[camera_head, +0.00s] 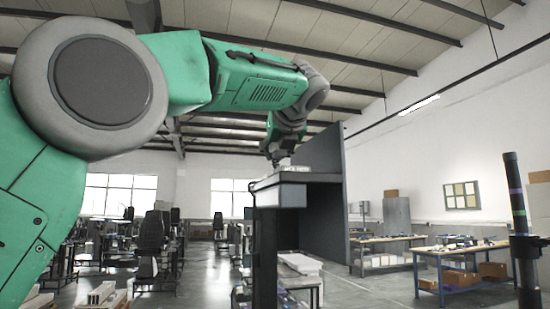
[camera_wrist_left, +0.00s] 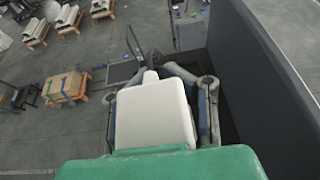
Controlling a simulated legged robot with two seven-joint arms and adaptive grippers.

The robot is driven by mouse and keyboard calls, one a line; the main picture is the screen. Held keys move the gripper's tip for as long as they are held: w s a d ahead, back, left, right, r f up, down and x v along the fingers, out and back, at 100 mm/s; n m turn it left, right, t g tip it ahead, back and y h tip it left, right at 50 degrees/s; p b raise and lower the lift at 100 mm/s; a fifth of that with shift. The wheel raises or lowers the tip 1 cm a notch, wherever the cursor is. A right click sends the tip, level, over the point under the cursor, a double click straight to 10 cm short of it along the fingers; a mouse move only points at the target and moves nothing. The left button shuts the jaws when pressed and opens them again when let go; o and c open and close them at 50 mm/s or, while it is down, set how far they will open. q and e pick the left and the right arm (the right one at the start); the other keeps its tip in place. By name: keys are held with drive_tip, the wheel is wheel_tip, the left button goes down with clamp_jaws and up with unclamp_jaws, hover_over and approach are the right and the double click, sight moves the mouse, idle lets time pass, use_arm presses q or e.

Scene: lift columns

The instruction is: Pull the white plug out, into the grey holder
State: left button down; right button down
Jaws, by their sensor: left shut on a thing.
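My left gripper (camera_head: 275,160) is at the top of a dark post, at the near edge of a grey box-like top (camera_head: 281,195). In the left wrist view its dark fingers (camera_wrist_left: 163,72) close in from both sides around a small white tip (camera_wrist_left: 150,77), which looks like the white plug. I cannot tell the plug's socket or the grey holder apart from the grey top. My right gripper is not in view.
A tall dark panel (camera_head: 322,215) stands right beside the post and also fills the right of the left wrist view (camera_wrist_left: 245,85). A dark pole with coloured rings (camera_head: 517,200) stands at far right. Workbenches (camera_head: 462,250) stand behind, with open floor between.

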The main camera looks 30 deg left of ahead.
sight(281, 153)
use_arm(q)
drive_tip(key=shift+s+d, duration=1.25)
drive_tip(key=shift+d, duration=0.15)
drive_tip(key=shift+s+d, duration=1.55)
drive_tip(key=shift+d, duration=0.15)
drive_tip(key=shift+w+a+p, duration=0.1)
drive_tip(key=shift+p, duration=0.65)
drive_tip(key=shift+f+b, duration=2.3)
idle(0.8)
idle(0.4)
drive_tip(key=c, duration=0.6)
unclamp_jaws()
